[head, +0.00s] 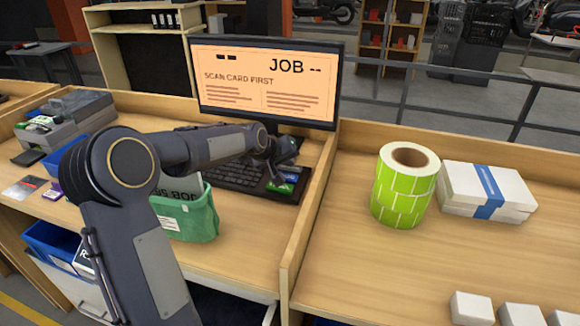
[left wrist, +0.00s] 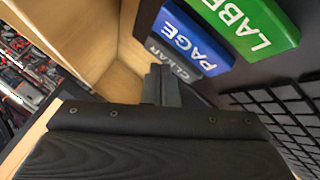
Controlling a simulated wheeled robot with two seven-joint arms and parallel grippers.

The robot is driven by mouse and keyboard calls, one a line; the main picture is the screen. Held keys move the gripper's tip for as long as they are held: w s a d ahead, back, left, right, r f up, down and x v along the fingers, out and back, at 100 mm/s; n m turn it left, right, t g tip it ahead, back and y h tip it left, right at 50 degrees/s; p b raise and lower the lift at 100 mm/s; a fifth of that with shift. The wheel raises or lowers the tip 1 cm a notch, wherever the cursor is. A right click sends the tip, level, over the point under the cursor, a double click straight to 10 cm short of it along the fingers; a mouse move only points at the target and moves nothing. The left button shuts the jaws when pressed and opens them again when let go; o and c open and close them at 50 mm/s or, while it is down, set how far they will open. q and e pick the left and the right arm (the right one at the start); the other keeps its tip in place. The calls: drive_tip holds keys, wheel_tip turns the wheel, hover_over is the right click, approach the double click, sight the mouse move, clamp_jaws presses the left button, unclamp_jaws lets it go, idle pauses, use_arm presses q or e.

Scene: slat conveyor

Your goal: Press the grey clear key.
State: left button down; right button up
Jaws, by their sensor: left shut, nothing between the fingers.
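The grey clear key (left wrist: 180,64) shows in the left wrist view beside the blue PAGE key (left wrist: 181,40) and the green LABEL key (left wrist: 245,22). My left gripper (left wrist: 162,74) is shut and empty, its fingertips right at the clear key and covering part of it. I cannot tell whether they touch or press it. In the head view my left gripper (head: 274,170) is over the right end of the black keyboard (head: 238,176), and the clear key is hidden there. The green key (head: 279,187) shows just in front. My right gripper is not in view.
The monitor (head: 267,84) behind reads "JOB --" and "SCAN CARD FIRST". A wooden divider (head: 308,215) stands close right of the keyboard. A green pouch (head: 195,218) sits in front of it. A green label roll (head: 406,186) and white stack (head: 487,192) stand beyond the divider.

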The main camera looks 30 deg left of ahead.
sight(288, 170)
use_arm(q)
drive_tip(key=shift+r+p, duration=0.35)
drive_tip(key=shift+r, duration=0.4)
drive_tip(key=shift+r+p, duration=1.75)
drive_tip(key=shift+r, duration=0.85)
drive_tip(key=shift+f, duration=0.15)
